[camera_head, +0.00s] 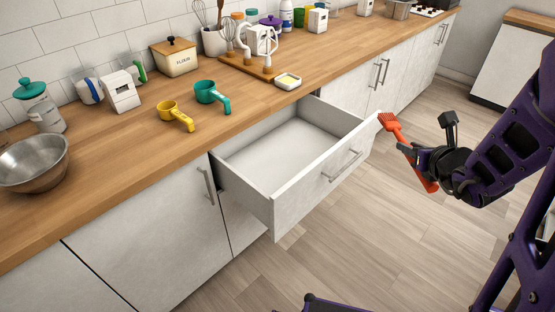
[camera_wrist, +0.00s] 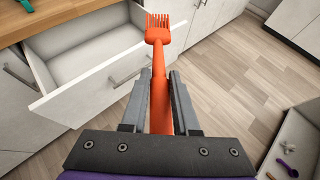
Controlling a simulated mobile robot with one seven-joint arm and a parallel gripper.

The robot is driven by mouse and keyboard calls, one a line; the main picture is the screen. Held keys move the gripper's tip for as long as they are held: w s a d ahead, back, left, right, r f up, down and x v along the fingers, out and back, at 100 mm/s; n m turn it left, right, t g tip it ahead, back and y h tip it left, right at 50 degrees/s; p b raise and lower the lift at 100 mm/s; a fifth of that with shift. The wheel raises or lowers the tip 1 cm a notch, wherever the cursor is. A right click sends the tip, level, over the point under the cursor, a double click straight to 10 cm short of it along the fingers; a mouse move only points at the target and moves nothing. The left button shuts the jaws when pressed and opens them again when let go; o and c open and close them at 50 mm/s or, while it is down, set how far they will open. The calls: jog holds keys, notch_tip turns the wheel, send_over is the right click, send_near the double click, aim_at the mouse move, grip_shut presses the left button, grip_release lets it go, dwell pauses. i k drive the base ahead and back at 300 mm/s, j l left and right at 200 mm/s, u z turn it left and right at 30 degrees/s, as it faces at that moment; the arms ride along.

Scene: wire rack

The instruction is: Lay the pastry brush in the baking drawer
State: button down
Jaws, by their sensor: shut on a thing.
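The pastry brush (camera_head: 391,124) is orange-red, with a bristled head and a long handle. My gripper (camera_head: 432,158) is shut on its handle. In the wrist view the brush (camera_wrist: 158,35) points away from my gripper (camera_wrist: 161,100), its handle between the two fingers and its head beyond them. The baking drawer (camera_head: 272,201) is white, pulled open and empty as far as I see its floor. My gripper and the brush are in the air to the right of the drawer's front panel, outside the drawer. The drawer (camera_wrist: 110,80) also shows at upper left in the wrist view.
The wooden counter (camera_head: 120,175) runs above the drawer. On it are a yellow measuring cup (camera_head: 173,112), a teal one (camera_head: 210,94), a flour tin (camera_head: 175,60), a metal bowl (camera_head: 35,165) and a small white dish (camera_head: 288,81).

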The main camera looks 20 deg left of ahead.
aim_at(310, 149)
jog(key=i+u, duration=0.1)
jog(key=u, duration=1)
jog(key=i+l+u, duration=0.1)
jog(key=u, duration=0.35)
jog(key=l+u, duration=1.05)
jog(key=l, duration=1.05)
